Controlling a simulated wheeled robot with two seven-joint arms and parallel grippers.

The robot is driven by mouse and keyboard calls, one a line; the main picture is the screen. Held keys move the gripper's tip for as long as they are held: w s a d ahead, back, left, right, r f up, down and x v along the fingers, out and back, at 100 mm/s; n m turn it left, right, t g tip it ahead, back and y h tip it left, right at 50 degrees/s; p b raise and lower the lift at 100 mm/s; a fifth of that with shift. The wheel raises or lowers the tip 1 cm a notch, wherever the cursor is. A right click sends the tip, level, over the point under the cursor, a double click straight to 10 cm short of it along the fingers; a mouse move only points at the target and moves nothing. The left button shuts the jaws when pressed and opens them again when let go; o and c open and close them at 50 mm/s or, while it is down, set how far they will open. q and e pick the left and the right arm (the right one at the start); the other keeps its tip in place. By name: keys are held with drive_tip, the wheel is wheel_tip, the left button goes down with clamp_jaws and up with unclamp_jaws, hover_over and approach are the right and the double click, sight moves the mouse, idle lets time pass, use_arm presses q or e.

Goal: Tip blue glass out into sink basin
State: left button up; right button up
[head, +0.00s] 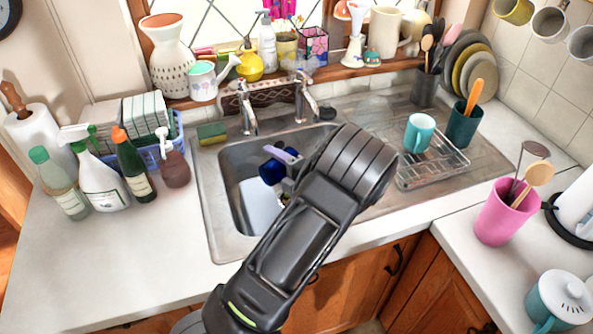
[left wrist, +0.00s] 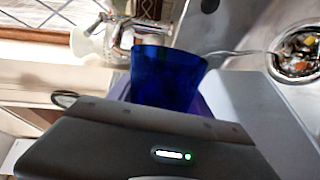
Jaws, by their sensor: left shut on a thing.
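The blue glass (head: 272,171) is held over the sink basin (head: 226,170) in the head view. It also shows in the left wrist view (left wrist: 166,75), its wider end away from my gripper. My left gripper (head: 284,160) is shut on the glass, with a pale lilac finger across it. My forearm and wrist hide the right part of the basin. I cannot tell the exact tilt of the glass or whether anything is in it. My right gripper is not in view.
Two taps (head: 247,108) stand behind the basin, with a green and yellow sponge (head: 211,133) at its back left. A drying rack (head: 440,165) with a teal mug (head: 419,132) is at the right. A pale flat thing (head: 261,205) lies low in the basin.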

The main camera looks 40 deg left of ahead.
use_arm(q)
drive_tip(key=shift+r, duration=0.1)
drive_tip(key=shift+w+r+m+p, duration=0.25)
drive_tip(key=shift+m+p, duration=0.05)
drive_tip(key=shift+m, duration=0.3)
drive_tip(key=shift+w+d+r+m+p, duration=0.1)
drive_tip(key=shift+w+r+m+p, duration=0.25)
drive_tip(key=shift+m, duration=0.65)
drive_tip(key=f+n+b, duration=0.1)
drive_tip(key=s+f+n, duration=0.1)
drive_tip(key=n, duration=0.1)
drive_tip(key=shift+s+b, duration=0.1)
drive_tip(key=shift+b, duration=0.3)
drive_tip(key=shift+s+f+n+b, duration=0.25)
drive_tip(key=shift+n+b, duration=0.05)
drive_tip(key=shift+n, duration=0.4)
drive_tip(key=shift+n+t, duration=0.3)
drive_tip(key=shift+a, duration=0.2)
drive_tip(key=shift+r, duration=0.1)
